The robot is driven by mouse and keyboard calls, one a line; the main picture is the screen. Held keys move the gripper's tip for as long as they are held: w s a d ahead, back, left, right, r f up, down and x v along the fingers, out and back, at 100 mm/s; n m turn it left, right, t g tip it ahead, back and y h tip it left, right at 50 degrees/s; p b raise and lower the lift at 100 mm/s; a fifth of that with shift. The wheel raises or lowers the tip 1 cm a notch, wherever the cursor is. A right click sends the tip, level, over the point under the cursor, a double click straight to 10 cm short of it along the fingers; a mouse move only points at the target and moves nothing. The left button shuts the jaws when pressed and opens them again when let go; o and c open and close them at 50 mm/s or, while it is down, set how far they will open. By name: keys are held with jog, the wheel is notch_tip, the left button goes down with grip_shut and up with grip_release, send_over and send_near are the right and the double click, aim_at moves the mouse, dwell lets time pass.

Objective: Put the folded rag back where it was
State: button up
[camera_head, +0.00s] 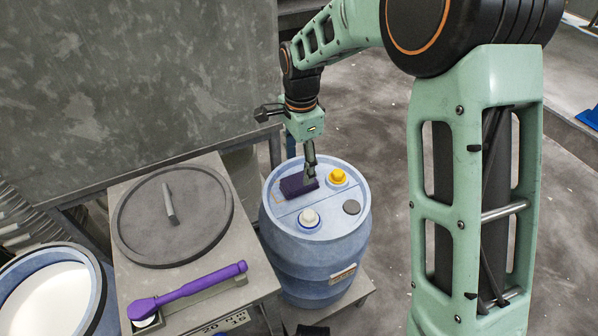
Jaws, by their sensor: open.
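The folded rag (293,187) is a small dark purple block lying on top of the blue drum (315,255), toward the back left of its lid. My gripper (310,178) points down over the drum, with its fingertips at the right end of the rag. The jaws are open. Only one finger shows clearly, so I cannot tell whether it touches the rag or whether the rag lies between the jaws. A thin yellow outline (279,198) shows on the lid at the rag's left side.
To the left, a grey table (205,165) bears a round lid (150,225) and a purple wrench (190,290). An open pail (92,270) stands far left.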

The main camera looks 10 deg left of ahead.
aim_at(300, 181)
notch_tip(300, 181, up, 6)
jog(key=shift+s+f+p, duration=0.1)
jog(key=shift+f+p, duration=0.05)
jog(key=shift+p, duration=0.3)
